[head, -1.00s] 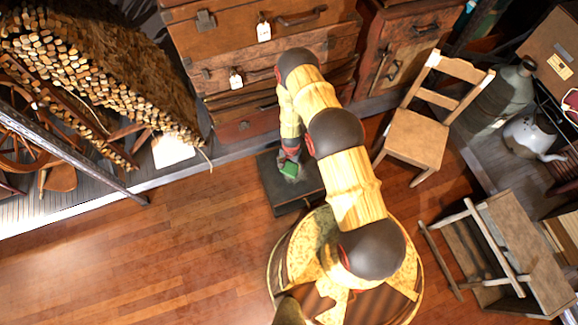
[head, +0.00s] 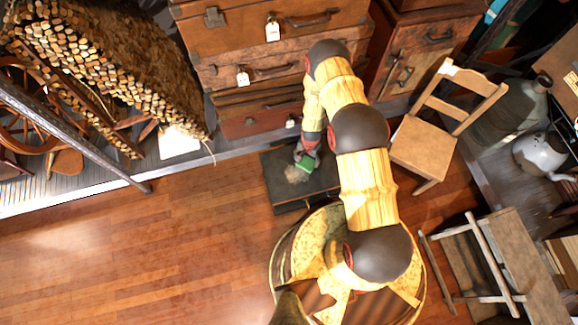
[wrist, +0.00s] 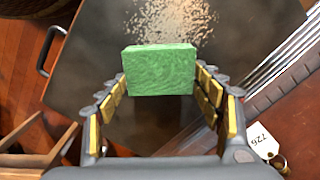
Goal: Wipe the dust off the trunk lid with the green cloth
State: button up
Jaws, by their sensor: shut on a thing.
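The trunk (head: 277,187) is a low dark box on the floor in front of the stacked cases, with its flat lid upward. In the wrist view its dark lid (wrist: 95,60) fills the upper middle. A pale, speckled dust patch (head: 295,174) lies on the lid; it also shows beyond the cloth in the wrist view (wrist: 175,18). The green cloth (wrist: 160,70) looks like a block. My gripper (wrist: 160,80) is shut on it, with a finger at each side. In the head view the cloth (head: 306,163) is over the lid, beside the dust; contact is unclear.
Stacked brown suitcases (head: 265,70) with hanging tags stand right behind the trunk. A wooden chair (head: 430,145) stands to the right, a wooden bench (head: 510,255) at lower right. A metal handle (wrist: 50,50) shows on the trunk's side. Open floor (head: 150,255) lies to the left.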

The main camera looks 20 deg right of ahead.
jog(key=shift+d+r+p, duration=0.1)
jog(key=shift+r+p, duration=1.5)
jog(key=shift+r, duration=1.05)
jog(key=shift+f, duration=0.15)
